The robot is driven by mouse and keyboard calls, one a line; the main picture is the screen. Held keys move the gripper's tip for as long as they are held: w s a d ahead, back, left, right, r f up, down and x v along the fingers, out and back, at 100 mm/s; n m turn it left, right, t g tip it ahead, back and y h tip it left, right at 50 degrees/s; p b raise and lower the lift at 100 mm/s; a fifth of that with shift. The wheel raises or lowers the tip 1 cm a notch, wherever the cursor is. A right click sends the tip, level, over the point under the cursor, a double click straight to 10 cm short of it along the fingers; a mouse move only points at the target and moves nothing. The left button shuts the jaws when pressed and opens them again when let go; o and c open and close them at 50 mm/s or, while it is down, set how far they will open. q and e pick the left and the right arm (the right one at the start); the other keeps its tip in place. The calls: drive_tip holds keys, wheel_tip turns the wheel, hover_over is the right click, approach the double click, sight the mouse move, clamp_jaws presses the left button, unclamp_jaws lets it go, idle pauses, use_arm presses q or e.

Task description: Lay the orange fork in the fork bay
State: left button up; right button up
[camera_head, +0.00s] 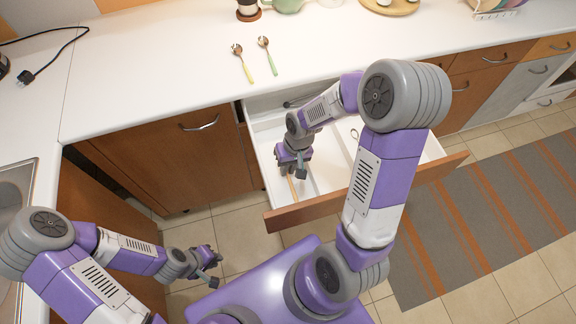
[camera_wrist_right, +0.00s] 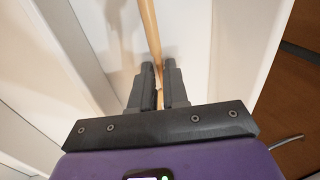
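The orange fork shows as a thin orange-tan handle (camera_wrist_right: 149,32) in the right wrist view, running up between my right gripper's fingers (camera_wrist_right: 160,88). Its head is not visible there. In the head view a short piece of the handle (camera_head: 292,189) shows below my right gripper (camera_head: 293,168), inside the open white drawer (camera_head: 325,178). The right fingers are closed around the handle. The drawer has white dividers making long bays; my right arm hides part of them, and I cannot tell which is the fork bay. My left gripper (camera_head: 214,268) is empty and open, over the floor left of the drawer.
Two spoons, one with a yellow handle (camera_head: 248,73) and one with a green handle (camera_head: 272,66), lie on the white counter (camera_head: 170,70) behind the drawer. The wooden drawer front (camera_head: 420,178) juts out toward me. A striped rug (camera_head: 490,210) lies on the right.

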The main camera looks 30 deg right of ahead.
drive_tip(key=o, duration=0.3)
drive_tip(key=shift+r, duration=0.3)
drive_tip(key=r+p, duration=0.1)
drive_tip(key=r, duration=0.3)
drive_tip(key=d+r+p, duration=0.1)
drive_tip(key=r+p, duration=0.1)
drive_tip(key=r, duration=0.1)
drive_tip(key=d+r+p, duration=0.1)
drive_tip(key=r, duration=0.3)
drive_tip(key=shift+s+d+r, duration=0.1)
drive_tip(key=shift+s+r, duration=0.2)
drive_tip(key=shift+p, duration=0.3)
